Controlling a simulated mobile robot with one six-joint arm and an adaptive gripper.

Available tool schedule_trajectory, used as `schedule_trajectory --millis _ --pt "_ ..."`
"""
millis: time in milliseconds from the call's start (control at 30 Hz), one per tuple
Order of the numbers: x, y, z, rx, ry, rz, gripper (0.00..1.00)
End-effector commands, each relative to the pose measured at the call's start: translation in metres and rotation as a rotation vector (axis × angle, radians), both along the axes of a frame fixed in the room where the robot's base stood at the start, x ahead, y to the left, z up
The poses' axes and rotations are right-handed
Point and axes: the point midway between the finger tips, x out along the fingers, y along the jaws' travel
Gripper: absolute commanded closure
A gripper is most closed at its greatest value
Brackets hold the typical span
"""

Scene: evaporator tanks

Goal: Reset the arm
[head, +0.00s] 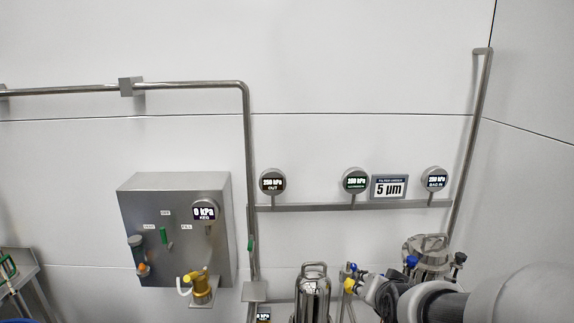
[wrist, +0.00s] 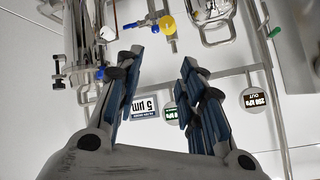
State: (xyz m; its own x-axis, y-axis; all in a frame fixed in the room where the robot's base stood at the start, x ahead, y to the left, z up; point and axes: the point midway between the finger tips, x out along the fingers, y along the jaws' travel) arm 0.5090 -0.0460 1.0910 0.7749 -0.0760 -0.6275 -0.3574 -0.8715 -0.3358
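My arm reaches in from the lower right of the head view, and my gripper (head: 376,288) is in front of the pipework at the wall. In the wrist view my gripper (wrist: 160,62) shows two dark fingers with blue pads, spread apart with nothing between them. Behind the gap is the wall, and the wrist picture appears upside down. Whether the fingers touch the fittings behind them cannot be told.
A yellow-handled valve (wrist: 168,23) is close beyond the fingertips. Steel filter housings (head: 313,292) (head: 428,257) stand near my gripper. A 5 µm sign (head: 389,188) and round gauges (head: 272,181) are on the wall. A steel control box (head: 160,215) is at left.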

Motion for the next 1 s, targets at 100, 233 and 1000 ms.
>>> schedule_trajectory --millis 100,233,1000 --pt "-0.057 0.017 0.021 -0.068 0.109 0.099 0.64" --pt "-0.125 0.031 0.031 -0.137 0.238 0.214 0.64" --pt "-0.269 0.045 0.028 -0.251 0.492 0.452 0.64"
